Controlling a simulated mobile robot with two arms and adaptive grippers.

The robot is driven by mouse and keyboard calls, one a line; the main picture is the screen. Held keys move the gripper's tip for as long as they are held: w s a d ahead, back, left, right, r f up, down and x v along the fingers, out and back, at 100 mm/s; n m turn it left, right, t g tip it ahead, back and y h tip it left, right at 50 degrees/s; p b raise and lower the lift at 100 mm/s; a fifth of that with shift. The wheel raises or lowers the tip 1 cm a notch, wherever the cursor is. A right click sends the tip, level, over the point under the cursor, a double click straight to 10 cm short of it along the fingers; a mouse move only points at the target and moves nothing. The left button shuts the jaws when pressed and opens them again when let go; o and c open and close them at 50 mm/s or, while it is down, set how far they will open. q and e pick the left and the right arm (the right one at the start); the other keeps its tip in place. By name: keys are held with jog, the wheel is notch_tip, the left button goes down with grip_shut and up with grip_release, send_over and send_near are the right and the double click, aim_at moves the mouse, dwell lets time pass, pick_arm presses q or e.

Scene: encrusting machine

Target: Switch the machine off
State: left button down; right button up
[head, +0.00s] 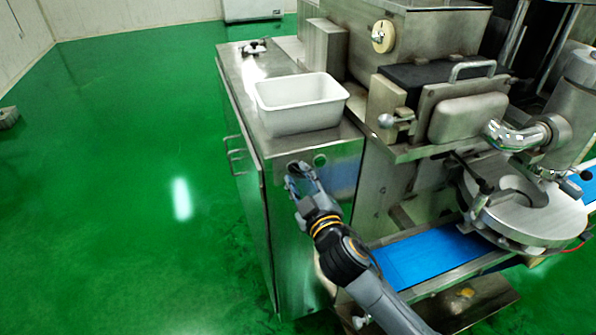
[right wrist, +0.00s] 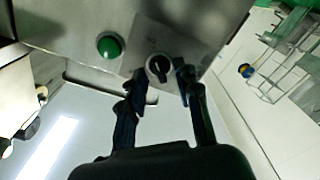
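The machine is a steel body (head: 335,175) with a control panel on its front face. A green round button (head: 320,160) sits on that panel; it also shows in the right wrist view (right wrist: 110,45). Beside it is a black rotary switch with a light pointer (right wrist: 158,67). My right gripper (head: 297,174) is at the panel, over the switch in the head view. In the right wrist view its two fingers (right wrist: 161,82) are apart, one on each side of the switch. I cannot tell whether they touch it. My left gripper is not in view.
A white bin (head: 300,118) stands on the steel top above the panel. A blue conveyor belt (head: 430,256) and a round steel plate (head: 530,215) lie to the right of my right arm. The green floor (head: 120,200) on the left is mostly clear.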

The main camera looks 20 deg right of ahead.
jog(key=shift+w, duration=0.6)
grip_shut()
